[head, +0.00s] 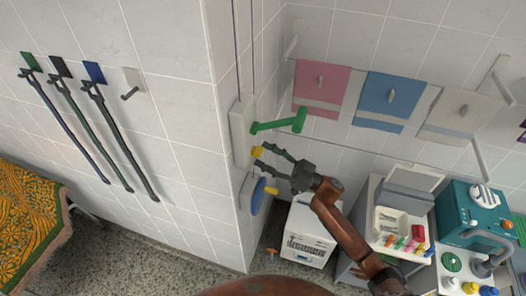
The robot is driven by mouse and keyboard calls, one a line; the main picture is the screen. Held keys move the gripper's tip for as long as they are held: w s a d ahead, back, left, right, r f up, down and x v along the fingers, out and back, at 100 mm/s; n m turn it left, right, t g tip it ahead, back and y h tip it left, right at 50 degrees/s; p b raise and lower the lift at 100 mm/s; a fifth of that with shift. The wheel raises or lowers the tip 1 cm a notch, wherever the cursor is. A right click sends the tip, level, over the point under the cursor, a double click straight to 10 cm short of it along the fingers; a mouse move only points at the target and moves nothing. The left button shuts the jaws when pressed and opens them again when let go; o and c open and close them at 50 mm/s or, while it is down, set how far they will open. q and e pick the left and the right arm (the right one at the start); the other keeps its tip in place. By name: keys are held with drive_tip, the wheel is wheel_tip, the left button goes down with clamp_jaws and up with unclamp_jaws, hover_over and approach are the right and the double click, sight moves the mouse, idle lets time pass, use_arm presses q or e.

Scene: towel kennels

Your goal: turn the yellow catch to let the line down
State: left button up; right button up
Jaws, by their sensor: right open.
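The yellow catch (257,152) sits low on a pale wall plate (239,131) at the wall corner, below a green lever (279,122) that sticks out to the right. My right gripper (260,157) is open, its fingers pointing left with the tips right by the catch. Whether they touch it I cannot tell. Thin dark lines (237,50) run up the wall above the plate. Below the plate is a blue disc (258,197) with a yellow knob (271,190). My left gripper is not in view.
Pink (321,84), blue (391,97) and cream (459,112) towels hang on the right wall. Below them stand a white cabinet (308,232), a tray of coloured items (401,228) and a teal machine (470,212).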

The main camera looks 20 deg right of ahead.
drive_tip(key=shift+w+a+r, duration=0.2)
drive_tip(key=shift+w+a, duration=0.15)
drive_tip(key=shift+a, duration=0.15)
drive_tip(key=shift+c, duration=0.7)
drive_tip(key=c, duration=1)
